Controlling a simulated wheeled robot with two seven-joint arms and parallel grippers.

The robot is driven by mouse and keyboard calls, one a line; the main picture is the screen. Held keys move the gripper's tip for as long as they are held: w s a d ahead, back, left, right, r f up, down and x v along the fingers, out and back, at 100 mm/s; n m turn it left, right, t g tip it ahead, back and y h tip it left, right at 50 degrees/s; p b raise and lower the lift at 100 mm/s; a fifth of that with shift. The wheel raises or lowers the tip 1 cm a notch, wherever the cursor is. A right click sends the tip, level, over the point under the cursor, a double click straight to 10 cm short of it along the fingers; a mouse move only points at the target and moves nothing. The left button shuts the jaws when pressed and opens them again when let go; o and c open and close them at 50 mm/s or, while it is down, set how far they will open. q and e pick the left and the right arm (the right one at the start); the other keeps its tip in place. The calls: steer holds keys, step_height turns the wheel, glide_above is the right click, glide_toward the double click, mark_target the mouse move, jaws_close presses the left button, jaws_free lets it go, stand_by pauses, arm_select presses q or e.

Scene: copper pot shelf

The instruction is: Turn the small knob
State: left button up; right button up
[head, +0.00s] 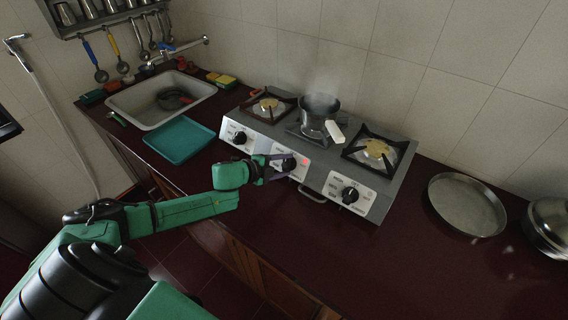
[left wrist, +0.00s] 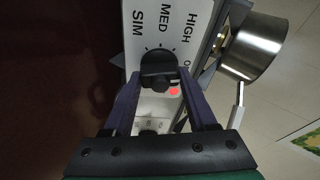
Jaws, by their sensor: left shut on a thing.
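The small black knob (head: 289,164) is the middle one on the grey stove's front (head: 313,195). My left gripper (head: 277,166) has its fingers on either side of this knob and is shut on it. In the left wrist view the knob (left wrist: 157,70) sits between the dark fingers (left wrist: 160,82), with SIM, MED and HIGH printed around it. A red light (left wrist: 174,91) shows beside the knob. The knob's exact pointing direction is hard to tell. My right gripper is out of view.
A steaming pot (head: 319,112) with a white handle stands on the middle burner. Other knobs flank the middle one, left (head: 240,137) and right (head: 350,195). A teal tray (head: 180,143) lies left of the stove, a round pan (head: 467,204) right. The front right counter is clear.

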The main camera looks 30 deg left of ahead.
arm_select(q)
steer(key=shift+m+g+p, duration=0.3)
steer(key=shift+m+p, duration=0.2)
steer(key=shift+m, duration=0.8)
steer(key=o, duration=1.4)
steer(key=shift+c, duration=0.2)
steer(key=shift+s+a+r, duration=0.1)
steer(key=shift+s+a, duration=0.15)
steer(key=shift+s, duration=0.15)
steer(key=b+v, duration=0.1)
steer(key=v, duration=0.4)
steer(key=shift+s+d, duration=0.15)
steer(key=p, duration=0.4)
glide_toward(283, 167)
steer(key=r+v, duration=0.1)
steer(key=v, duration=0.3)
steer(key=shift+f, duration=0.15)
